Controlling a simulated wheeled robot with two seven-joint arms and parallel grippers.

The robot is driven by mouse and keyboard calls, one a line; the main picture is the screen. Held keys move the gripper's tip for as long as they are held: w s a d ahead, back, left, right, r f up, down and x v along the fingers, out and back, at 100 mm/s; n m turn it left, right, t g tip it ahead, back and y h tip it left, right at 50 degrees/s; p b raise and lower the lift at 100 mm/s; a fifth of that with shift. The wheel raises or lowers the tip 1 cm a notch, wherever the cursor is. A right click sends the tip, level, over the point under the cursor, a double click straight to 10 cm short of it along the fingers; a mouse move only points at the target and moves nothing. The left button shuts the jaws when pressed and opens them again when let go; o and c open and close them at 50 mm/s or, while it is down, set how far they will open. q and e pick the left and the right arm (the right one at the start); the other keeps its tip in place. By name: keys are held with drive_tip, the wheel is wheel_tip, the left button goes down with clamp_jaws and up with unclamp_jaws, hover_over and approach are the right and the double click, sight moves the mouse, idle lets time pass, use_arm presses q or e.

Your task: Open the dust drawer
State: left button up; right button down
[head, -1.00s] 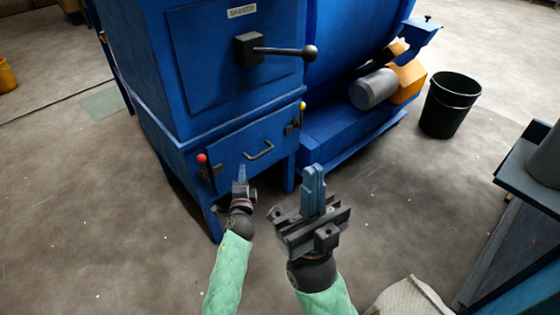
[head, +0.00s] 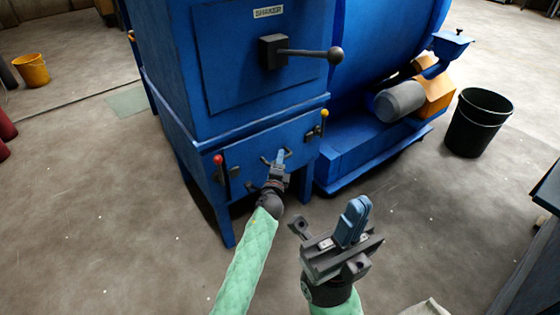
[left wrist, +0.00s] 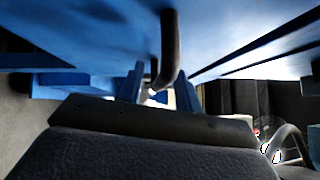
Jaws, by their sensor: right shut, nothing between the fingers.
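The dust drawer (head: 245,152) is the blue lower front panel of the shaker cabinet, flush with it as far as I can see. Its dark bar handle (head: 288,153) is partly hidden by my left gripper (head: 280,157). In the left wrist view the handle (left wrist: 169,45) reaches down between the two blue fingers of the left gripper (left wrist: 160,88). Gaps show on both sides, so this gripper looks open around the handle. A red-knobbed latch (head: 218,162) is at the panel's left and a yellow-knobbed latch (head: 323,116) at its right. My right gripper (head: 354,215) is shut and empty, away from the cabinet.
A large black lever (head: 310,53) sticks out above the drawer. A blue drum machine with a grey motor (head: 400,101) stands to the right, with a black bucket (head: 478,122) beyond. A dark bench edge (head: 545,190) is at far right. The floor before the drawer is clear.

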use_arm(q)
drive_tip(key=shift+w, duration=0.3)
drive_tip(key=shift+c, duration=0.4)
clamp_jaws()
drive_tip(key=shift+s+d, duration=0.1)
